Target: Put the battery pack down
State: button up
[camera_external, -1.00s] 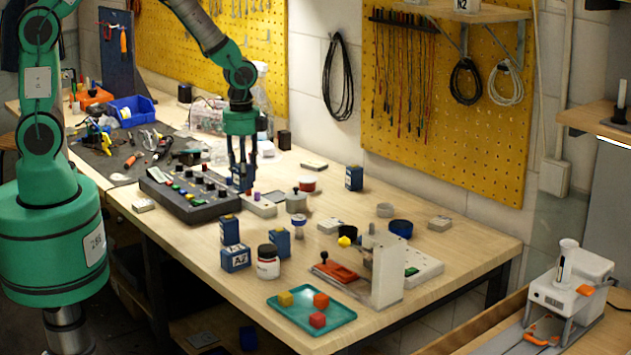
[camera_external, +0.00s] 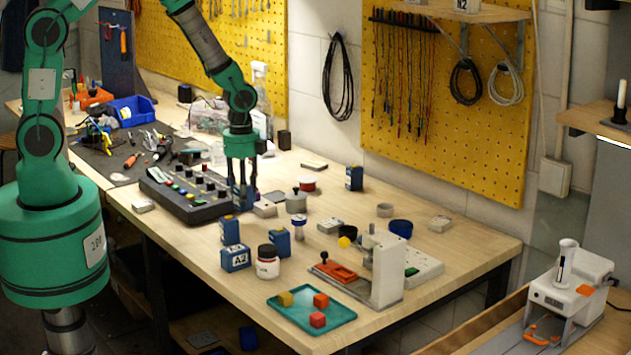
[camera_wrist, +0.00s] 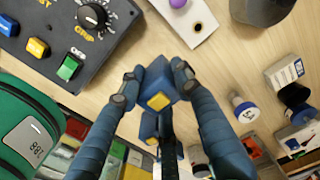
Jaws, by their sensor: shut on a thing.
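My gripper (camera_external: 241,208) points straight down and is shut on a blue battery pack (camera_wrist: 158,82) with a yellow patch. In the wrist view the pack sits between the two fingertips. In the external view the fingers partly hide it, low over the table beside the control box's right end. I cannot tell whether its underside touches the table. Other blue packs stand apart: one (camera_external: 230,229) behind the pack marked A2 (camera_external: 235,259), one (camera_external: 279,242) to their right, and one (camera_external: 354,178) near the back.
The black control box (camera_external: 188,194) with knobs and coloured buttons is close on the left. A light block (camera_external: 265,209) and a grey cylinder (camera_external: 296,203) are close on the right. A white jar (camera_external: 267,265) and a teal tray (camera_external: 286,315) are nearer the front.

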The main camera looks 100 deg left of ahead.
dwell(0.3)
jog(key=shift+f, duration=1.9)
jog(key=shift+f, duration=0.1)
jog(key=o, duration=1.2)
notch_tip(320, 180, up, 12)
jog(key=shift+r+p, duration=0.1)
jog(key=shift+p, duration=0.2)
